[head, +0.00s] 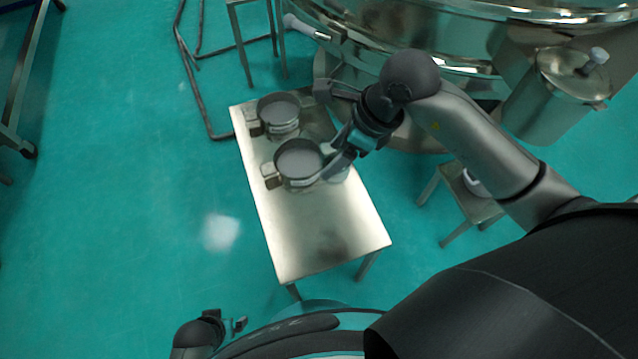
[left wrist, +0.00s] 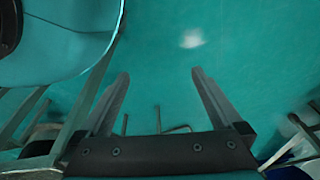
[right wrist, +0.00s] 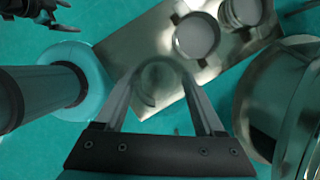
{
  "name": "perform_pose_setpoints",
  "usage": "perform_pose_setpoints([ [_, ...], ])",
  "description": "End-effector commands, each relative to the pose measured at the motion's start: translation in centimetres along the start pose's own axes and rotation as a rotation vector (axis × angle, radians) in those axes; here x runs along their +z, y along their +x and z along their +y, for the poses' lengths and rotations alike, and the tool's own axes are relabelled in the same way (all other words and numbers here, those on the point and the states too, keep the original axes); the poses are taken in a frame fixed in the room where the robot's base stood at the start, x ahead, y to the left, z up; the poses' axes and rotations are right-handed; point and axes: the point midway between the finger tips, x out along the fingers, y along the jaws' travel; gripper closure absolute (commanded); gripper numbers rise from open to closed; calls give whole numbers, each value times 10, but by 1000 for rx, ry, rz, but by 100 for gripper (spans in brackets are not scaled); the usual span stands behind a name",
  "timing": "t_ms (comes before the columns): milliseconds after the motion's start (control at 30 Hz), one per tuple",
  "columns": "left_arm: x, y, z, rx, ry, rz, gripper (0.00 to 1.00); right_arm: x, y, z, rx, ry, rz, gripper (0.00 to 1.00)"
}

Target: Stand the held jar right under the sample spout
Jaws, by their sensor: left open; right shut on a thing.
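My right gripper (head: 338,160) is shut on a clear glass jar (head: 340,174), which is hard to make out against the steel table top. The right wrist view shows the jar (right wrist: 158,84) between the two fingers, seen from above. Whether its base touches the table is not clear. In the head view the jar is just right of the nearer round pan. A pipe-like spout (head: 305,29) with a pale end sticks out from the big steel sieve, up and left of the jar; I cannot tell if it is the sample spout. My left gripper (head: 238,325) is open and empty, low over the floor.
The steel table (head: 315,235) holds two round pans with grey contents, the nearer pan (head: 298,160) and the farther pan (head: 278,112). Its near half is bare. The sieve (head: 450,60) stands behind. A small stool (head: 470,205) stands right, another stand (head: 240,30) at the back.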

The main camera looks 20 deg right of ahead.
Motion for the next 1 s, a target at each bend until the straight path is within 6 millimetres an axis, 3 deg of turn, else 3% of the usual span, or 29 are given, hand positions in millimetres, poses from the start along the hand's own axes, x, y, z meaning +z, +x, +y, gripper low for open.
perform_pose_setpoints([
  [500, -42, -43, 13, 19, -9, 28, 0, -30, 71, 2, 6, -1, 2, 85],
  [1000, -82, -96, 9, 14, -15, 120, 0, -56, 134, 1, 4, -3, 1, 85],
])
